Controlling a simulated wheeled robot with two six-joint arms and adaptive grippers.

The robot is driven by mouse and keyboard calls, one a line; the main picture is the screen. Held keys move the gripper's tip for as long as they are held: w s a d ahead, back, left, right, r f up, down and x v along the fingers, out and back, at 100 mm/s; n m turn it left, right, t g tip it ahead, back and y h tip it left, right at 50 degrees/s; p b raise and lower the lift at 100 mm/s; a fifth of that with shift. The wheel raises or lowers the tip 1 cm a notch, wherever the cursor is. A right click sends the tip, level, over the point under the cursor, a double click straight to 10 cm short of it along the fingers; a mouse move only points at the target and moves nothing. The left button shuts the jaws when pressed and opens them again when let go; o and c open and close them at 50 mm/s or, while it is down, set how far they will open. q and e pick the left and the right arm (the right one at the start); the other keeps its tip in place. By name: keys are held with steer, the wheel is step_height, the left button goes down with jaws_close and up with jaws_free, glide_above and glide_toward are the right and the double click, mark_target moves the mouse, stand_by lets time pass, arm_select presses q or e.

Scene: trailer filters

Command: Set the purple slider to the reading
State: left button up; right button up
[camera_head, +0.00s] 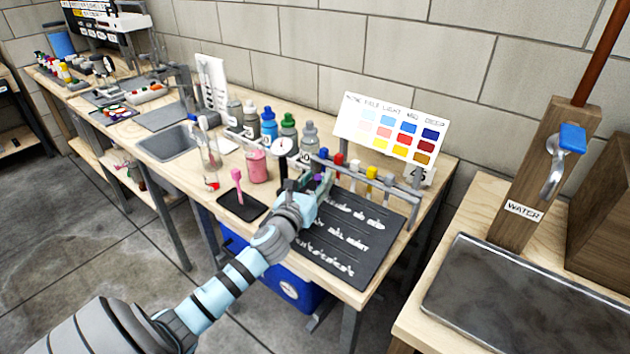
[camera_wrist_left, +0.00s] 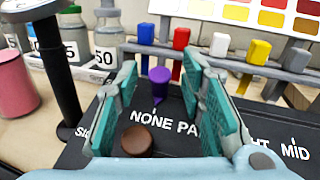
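The purple slider knob (camera_wrist_left: 160,82) stands on the dark slider board, just behind the printed word NONE in the left wrist view. A bit of it shows by the fingertips in the head view (camera_head: 318,177). My left gripper (camera_wrist_left: 160,100) is open, its two teal pads apart on either side of the purple knob's line, with nothing visibly clamped. The dark board (camera_head: 352,236) carries white lettering. A round brown knob (camera_wrist_left: 136,140) sits nearer my gripper. My right gripper is out of view.
Blue, red, white and yellow pegs (camera_head: 371,173) stand on a grey rail behind the board. A colour chart (camera_head: 390,128) headed NONE to DEEP leans at the wall. A black post (camera_wrist_left: 54,75), bottles and a pink jar (camera_head: 257,166) stand left.

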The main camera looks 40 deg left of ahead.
mark_target(345, 208)
arm_select(q)
steer(key=shift+c, duration=0.3)
jaws_close()
steer(key=shift+d+p, duration=0.3)
steer(key=shift+d, duration=0.05)
steer(key=d+p, duration=0.3)
steer(key=d, duration=0.5)
steer(key=shift+w+d, duration=0.1)
steer(key=shift+d, duration=0.1)
steer(key=shift+o, duration=0.3)
jaws_free()
steer(key=v, duration=1.2)
